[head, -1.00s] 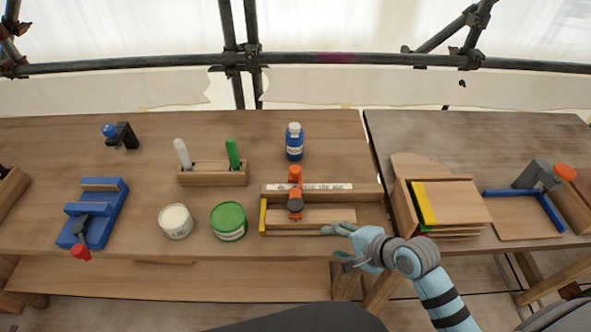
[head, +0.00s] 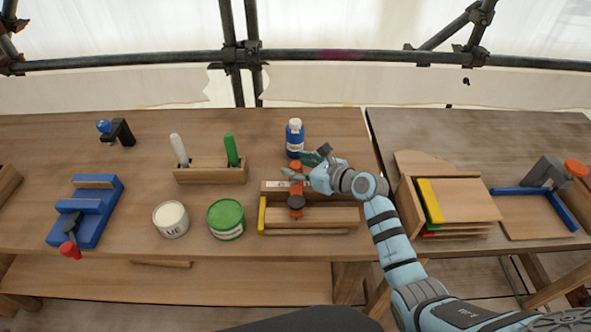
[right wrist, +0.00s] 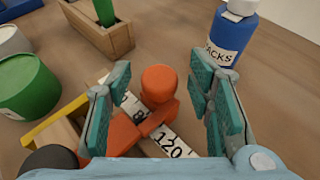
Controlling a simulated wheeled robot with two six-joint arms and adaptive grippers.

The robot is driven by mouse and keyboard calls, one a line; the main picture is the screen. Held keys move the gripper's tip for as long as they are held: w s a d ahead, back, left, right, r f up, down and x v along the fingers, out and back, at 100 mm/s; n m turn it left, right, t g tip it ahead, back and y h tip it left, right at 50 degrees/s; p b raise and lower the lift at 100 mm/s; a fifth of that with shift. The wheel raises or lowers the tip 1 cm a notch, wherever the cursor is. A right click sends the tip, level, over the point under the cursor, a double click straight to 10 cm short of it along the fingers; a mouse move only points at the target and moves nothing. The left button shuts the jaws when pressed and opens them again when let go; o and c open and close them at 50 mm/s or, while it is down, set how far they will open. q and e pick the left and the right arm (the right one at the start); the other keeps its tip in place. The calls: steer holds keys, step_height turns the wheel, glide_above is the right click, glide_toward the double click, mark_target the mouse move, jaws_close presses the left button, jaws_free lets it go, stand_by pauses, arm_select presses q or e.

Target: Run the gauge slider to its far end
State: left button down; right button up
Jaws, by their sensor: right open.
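The gauge is a wooden fixture (head: 336,217) with a white number scale (head: 274,184) along its back and a yellow block (head: 262,215) at its left end. Its orange slider (head: 296,188) with a dark knob (head: 296,203) sits left of the middle. My right gripper (head: 309,163) is open over the back of the gauge, at the slider's upper end. In the right wrist view the slider's orange post (right wrist: 159,84) stands between the spread fingers (right wrist: 163,105), with no clear contact. The scale (right wrist: 170,142) reads 120 near it. My left gripper is out of view.
A blue bottle (head: 295,138) stands close behind my right gripper. A green tin (head: 226,219) and a white tin (head: 171,219) stand left of the gauge. A wooden marker holder (head: 211,171) is behind them. A wooden rack (head: 411,210) stands to the right.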

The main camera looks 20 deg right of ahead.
steer(key=shift+w+a+f, duration=0.2)
steer(key=shift+w+a, duration=0.05)
steer(key=shift+w, duration=0.1)
jaws_close()
